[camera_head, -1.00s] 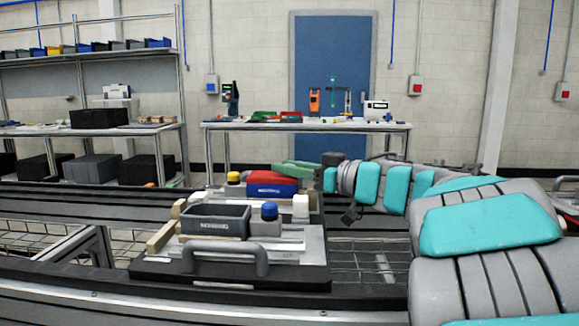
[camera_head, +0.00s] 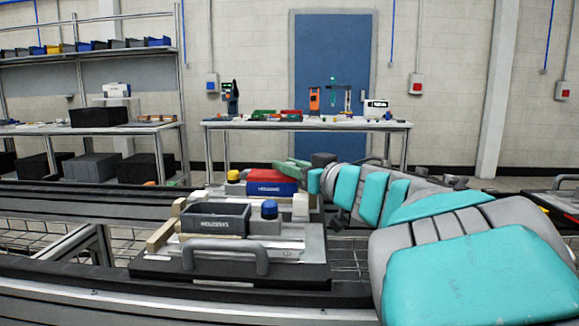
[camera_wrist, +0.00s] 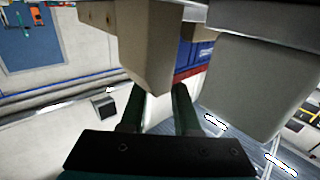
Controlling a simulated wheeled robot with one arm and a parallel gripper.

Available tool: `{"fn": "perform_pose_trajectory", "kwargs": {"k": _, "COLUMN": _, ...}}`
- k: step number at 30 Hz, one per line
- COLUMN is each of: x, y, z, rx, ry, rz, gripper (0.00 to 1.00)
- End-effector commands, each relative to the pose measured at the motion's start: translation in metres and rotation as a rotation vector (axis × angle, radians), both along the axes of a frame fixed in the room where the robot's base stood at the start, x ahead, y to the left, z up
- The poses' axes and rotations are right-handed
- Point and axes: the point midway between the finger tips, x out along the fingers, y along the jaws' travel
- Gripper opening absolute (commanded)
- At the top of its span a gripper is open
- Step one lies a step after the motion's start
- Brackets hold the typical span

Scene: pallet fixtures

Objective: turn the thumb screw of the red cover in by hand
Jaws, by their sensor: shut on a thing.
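The red cover (camera_head: 272,175) lies on a blue box (camera_head: 272,188) on the farther pallet fixture. In the wrist view the blue box (camera_wrist: 201,56) and the red edge (camera_wrist: 188,75) show in part behind two blocks. My gripper (camera_head: 293,167) is behind the red cover at the far side, partly hidden. In the wrist view my gripper (camera_wrist: 160,92) has two dark green fingers pointing up the picture, just below a beige block. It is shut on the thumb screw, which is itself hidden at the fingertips.
A beige block (camera_wrist: 150,45) and a grey block (camera_wrist: 250,85) stand close to my fingers. The nearer fixture holds a grey bin (camera_head: 215,218), a blue knob (camera_head: 269,209) and a handle (camera_head: 225,247).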

Motion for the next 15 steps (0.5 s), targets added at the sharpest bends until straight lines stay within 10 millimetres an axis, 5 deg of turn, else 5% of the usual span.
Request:
{"fn": "perform_pose_trajectory", "kwargs": {"k": 1, "x": -0.0001, "y": 0.0, "z": 0.0013, "rx": 0.001, "ry": -0.002, "rz": 0.0, "gripper": 0.0}}
{"fn": "perform_pose_trajectory", "kwargs": {"k": 2, "x": -0.0001, "y": 0.0, "z": 0.0013, "rx": 0.001, "ry": -0.002, "rz": 0.0, "gripper": 0.31}}
{"fn": "perform_pose_trajectory", "kwargs": {"k": 3, "x": -0.0001, "y": 0.0002, "z": 0.0014, "rx": 0.001, "ry": -0.002, "rz": 0.0, "gripper": 0.36}}
{"fn": "perform_pose_trajectory", "kwargs": {"k": 10, "x": 0.0, "y": 0.0001, "z": 0.0007, "rx": 0.001, "ry": -0.001, "rz": 0.001, "gripper": 0.61}}
{"fn": "perform_pose_trajectory", "kwargs": {"k": 15, "x": 0.0, "y": 0.0001, "z": 0.0004, "rx": 0.001, "ry": -0.001, "rz": 0.001, "gripper": 0.61}}
